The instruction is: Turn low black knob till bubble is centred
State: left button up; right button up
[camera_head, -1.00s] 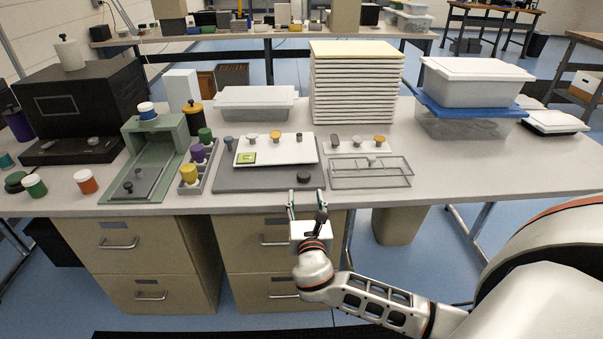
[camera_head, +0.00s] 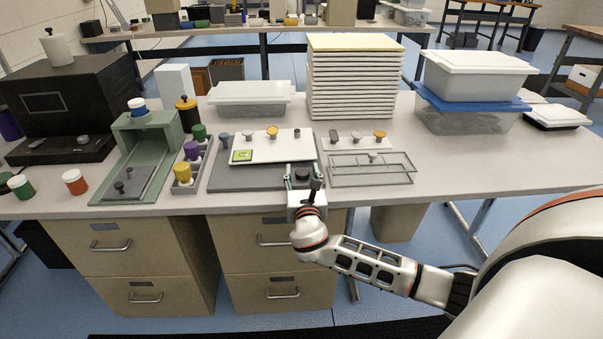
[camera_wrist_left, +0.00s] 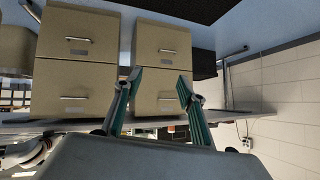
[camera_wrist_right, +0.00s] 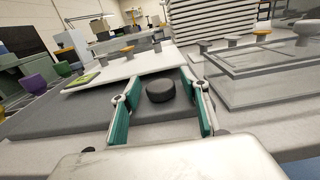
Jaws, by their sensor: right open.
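The low black knob (camera_wrist_right: 160,91) sits on the front right corner of the grey base plate (camera_head: 228,178). In the right wrist view it stands between the open fingers of my right gripper (camera_wrist_right: 160,108), with a gap on both sides. In the head view my right gripper (camera_head: 303,180) is at the table's front edge and partly covers the knob (camera_head: 302,174). A yellow-green square level (camera_head: 242,156) lies on the left of the white plate (camera_head: 270,150); its bubble is too small to read. My left gripper (camera_wrist_left: 158,95) is open and empty, facing the drawers.
A clear framed tray (camera_head: 370,170) lies just right of the base plate. Bottles with yellow, purple and green caps (camera_head: 184,172) stand to its left. Stacked white trays (camera_head: 352,80) rise behind. The table's right front is clear.

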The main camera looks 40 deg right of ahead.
jog(key=c, duration=1.1)
jog(key=shift+w+h, duration=0.1)
jog(key=shift+h, duration=0.2)
